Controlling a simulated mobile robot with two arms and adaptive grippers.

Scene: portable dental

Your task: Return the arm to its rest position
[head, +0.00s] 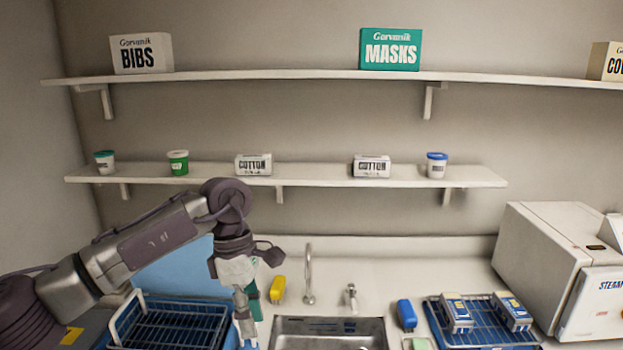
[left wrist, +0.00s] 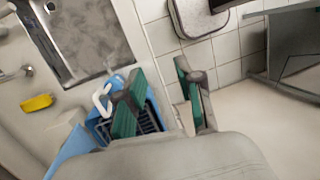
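My left arm (head: 150,243) reaches in from the left in the head view, with its elbow-like joint raised in front of the lower shelf. My left gripper (head: 246,312) hangs fingers-down between the blue rack and the sink. In the left wrist view the two green-padded fingers of the left gripper (left wrist: 162,100) stand apart with nothing between them, so it is open and empty. The fingers show over the blue rack's edge and the floor. My right arm and gripper are in neither view.
A blue wire rack (head: 170,325) lies below the left arm. A yellow object (head: 278,289), faucet (head: 309,275) and sink (head: 330,342) are right of the gripper. A blue tray (head: 482,328) holds boxes beside the steam sterilizer (head: 560,262). The lower shelf (head: 320,180) spans behind the arm.

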